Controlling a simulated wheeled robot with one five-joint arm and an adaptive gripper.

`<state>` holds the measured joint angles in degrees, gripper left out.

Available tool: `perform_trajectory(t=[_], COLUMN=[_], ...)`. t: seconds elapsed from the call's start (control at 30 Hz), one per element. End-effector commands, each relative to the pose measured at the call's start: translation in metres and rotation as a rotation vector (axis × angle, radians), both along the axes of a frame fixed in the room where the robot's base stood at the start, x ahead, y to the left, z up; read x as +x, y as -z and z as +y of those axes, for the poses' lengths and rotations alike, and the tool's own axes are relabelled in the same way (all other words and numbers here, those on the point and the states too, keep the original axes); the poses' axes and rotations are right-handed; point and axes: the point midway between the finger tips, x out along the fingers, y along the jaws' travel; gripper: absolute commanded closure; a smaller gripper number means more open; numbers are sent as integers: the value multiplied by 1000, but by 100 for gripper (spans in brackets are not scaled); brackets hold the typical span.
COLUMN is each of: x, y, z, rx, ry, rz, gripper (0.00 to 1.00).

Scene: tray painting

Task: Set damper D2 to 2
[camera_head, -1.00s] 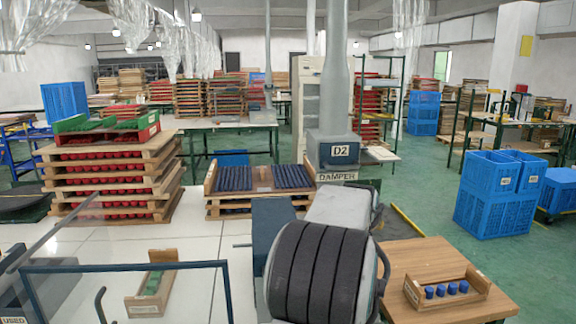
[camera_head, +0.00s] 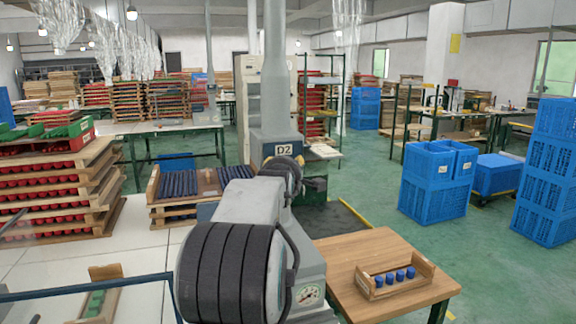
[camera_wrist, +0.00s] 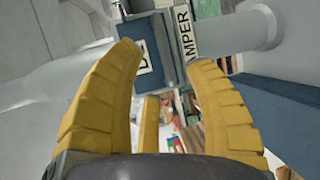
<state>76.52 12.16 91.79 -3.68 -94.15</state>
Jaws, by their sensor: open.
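The damper unit D2 is a grey-blue box on a grey vertical duct (camera_head: 274,60). Its D2 label (camera_head: 283,149) shows in the head view, above my arm; my arm hides the part below. In the wrist view the picture is turned sideways: the D2 box (camera_wrist: 150,75) lies beyond the fingers, its label partly covered by one finger, with the DAMPER plate (camera_wrist: 186,32) beside it. My gripper (camera_wrist: 166,58) has its yellow fingers apart, with nothing seen held. A short yellow piece shows between them. No damper handle or number scale is clear.
A wooden table (camera_head: 345,250) with a rack of blue pegs (camera_head: 396,280) stands at right front. Blue crates (camera_head: 435,180) stand farther right. Stacked trays of red pieces (camera_head: 60,175) are at left. Green floor is free between table and crates.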

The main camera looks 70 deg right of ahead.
Motion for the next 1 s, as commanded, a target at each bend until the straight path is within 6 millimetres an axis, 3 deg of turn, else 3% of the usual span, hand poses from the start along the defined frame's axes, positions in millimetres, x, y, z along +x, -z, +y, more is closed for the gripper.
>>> perform_trajectory(t=[0.5, 1.0], x=[13, 16], y=[10, 13], z=[-53, -66], rx=[2, 1], ry=[0, -1], rz=[5, 4], gripper=[53, 53])
